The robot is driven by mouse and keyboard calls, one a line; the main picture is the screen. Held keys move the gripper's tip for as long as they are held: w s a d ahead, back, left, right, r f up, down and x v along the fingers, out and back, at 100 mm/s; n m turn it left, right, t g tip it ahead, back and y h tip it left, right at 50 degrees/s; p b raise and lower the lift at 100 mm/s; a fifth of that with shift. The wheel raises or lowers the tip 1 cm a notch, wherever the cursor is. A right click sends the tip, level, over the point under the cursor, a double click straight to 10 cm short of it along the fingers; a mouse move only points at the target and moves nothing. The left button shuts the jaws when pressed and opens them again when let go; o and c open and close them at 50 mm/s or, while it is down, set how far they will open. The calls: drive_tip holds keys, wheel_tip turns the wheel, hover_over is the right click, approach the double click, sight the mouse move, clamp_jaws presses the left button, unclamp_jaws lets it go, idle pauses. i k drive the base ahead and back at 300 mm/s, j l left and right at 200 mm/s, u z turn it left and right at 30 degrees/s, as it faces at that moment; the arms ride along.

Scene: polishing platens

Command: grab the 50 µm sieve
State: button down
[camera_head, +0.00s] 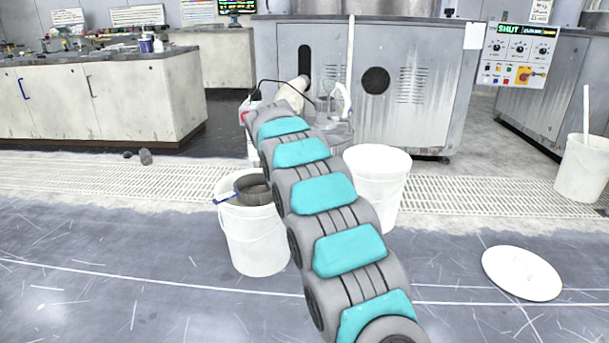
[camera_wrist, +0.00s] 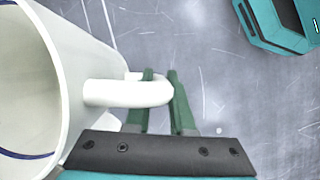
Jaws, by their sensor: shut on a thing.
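In the wrist view my gripper (camera_wrist: 162,100) has its green fingers on either side of the loop handle (camera_wrist: 125,92) of a white round-walled vessel (camera_wrist: 75,75). It is shut on this handle. The vessel's open mouth faces left, with a blue line inside; no mesh or size mark shows, so I cannot tell if it is the 50 µm sieve. In the head view a dark grey round piece (camera_head: 254,192), possibly a sieve, sits in the mouth of a white bucket (camera_head: 255,245), with a blue-handled tool (camera_head: 227,197) beside it. My gripper is not clear there, behind my arm.
A second white bucket (camera_head: 386,200) stands right of my arm. A white lid (camera_head: 521,273) lies on the floor at right. Grey machine cabinets (camera_head: 425,75) stand behind, a bench (camera_head: 110,95) at left, another bucket (camera_head: 583,170) at far right. The front floor is largely clear.

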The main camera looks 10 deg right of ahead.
sight(252, 189)
drive_tip(key=i+l, duration=0.1)
drive_tip(key=i+l+u, duration=0.2)
drive_tip(key=u, duration=0.2)
drive_tip(key=i+l+u, duration=0.35)
drive_tip(key=u, duration=4)
drive_tip(key=i+j, duration=0.05)
